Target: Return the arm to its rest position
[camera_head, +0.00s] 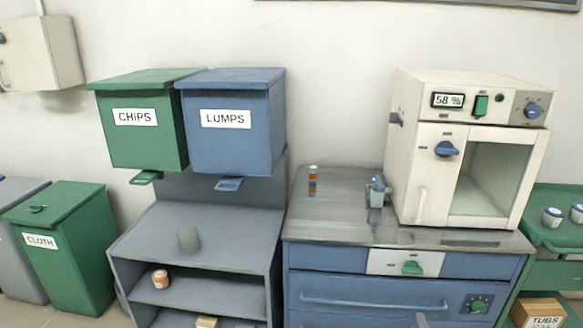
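Neither of my grippers can be made out in the head view, and no arm of mine clearly shows. The white oven-like unit (415,165) stands on the metal-topped blue bench (335,225) at the right. Its display (447,100) reads 58 %. A blue knob (447,149) and a pale handle (420,206) are on its front, beside a large window or opening (490,178); I cannot tell which.
A green CHIPS bin (145,145) and a blue LUMPS bin (232,140) hang above a grey shelf unit (140,240). A small orange-topped vial (312,178) and a grey object (376,191) stand on the bench. A green CLOTH bin (70,265) stands left.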

